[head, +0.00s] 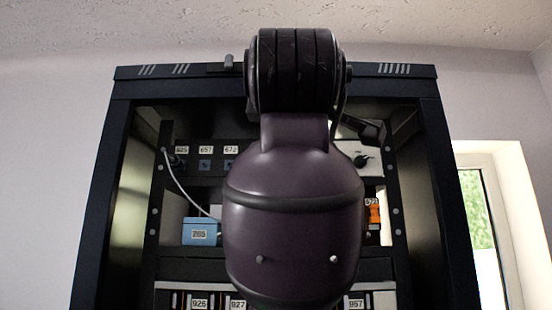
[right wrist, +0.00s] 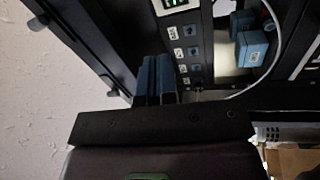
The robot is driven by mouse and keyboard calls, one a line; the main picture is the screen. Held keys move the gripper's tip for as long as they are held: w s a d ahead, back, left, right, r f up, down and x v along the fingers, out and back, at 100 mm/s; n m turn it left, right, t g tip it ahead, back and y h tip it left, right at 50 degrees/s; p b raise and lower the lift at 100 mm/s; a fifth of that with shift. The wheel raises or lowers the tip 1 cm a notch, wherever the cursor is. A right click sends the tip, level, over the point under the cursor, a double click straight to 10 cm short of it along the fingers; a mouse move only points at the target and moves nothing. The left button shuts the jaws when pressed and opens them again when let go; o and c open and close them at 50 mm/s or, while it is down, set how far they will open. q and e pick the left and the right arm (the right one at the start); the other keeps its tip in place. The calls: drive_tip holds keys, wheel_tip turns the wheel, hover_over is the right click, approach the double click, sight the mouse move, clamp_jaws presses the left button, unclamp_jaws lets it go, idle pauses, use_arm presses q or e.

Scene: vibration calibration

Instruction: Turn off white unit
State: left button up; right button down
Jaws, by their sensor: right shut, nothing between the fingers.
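A white unit (right wrist: 176,4) with a small green-lit display shows at the top edge of the right wrist view, cut off by the frame. In the head view a white panel (head: 361,159) with a black knob sits at the rack's right side; I cannot tell whether it is the same unit. My purple arm hides the middle of the rack in the head view. My left gripper is not in view.
The dark rack (head: 122,190) frames the shelves. A blue box (head: 200,232) with a pale cable stands at lower left inside it, and an orange part (head: 375,213) at right. Labelled sockets (head: 205,163) line the upper shelf. A window (head: 480,215) is at far right.

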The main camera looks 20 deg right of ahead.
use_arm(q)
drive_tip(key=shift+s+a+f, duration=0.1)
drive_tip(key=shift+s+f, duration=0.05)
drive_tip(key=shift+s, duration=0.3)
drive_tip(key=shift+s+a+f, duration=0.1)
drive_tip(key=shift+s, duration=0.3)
use_arm(e)
drive_tip(key=shift+s+f+n+g, duration=0.35)
drive_tip(key=shift+f+n, duration=0.1)
drive_tip(key=shift+n, duration=0.35)
use_arm(q)
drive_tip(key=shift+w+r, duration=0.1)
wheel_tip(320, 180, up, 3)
drive_tip(key=p, duration=0.3)
use_arm(e)
drive_tip(key=x, duration=1.4)
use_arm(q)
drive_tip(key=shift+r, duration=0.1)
use_arm(e)
drive_tip(key=shift+r, duration=0.15)
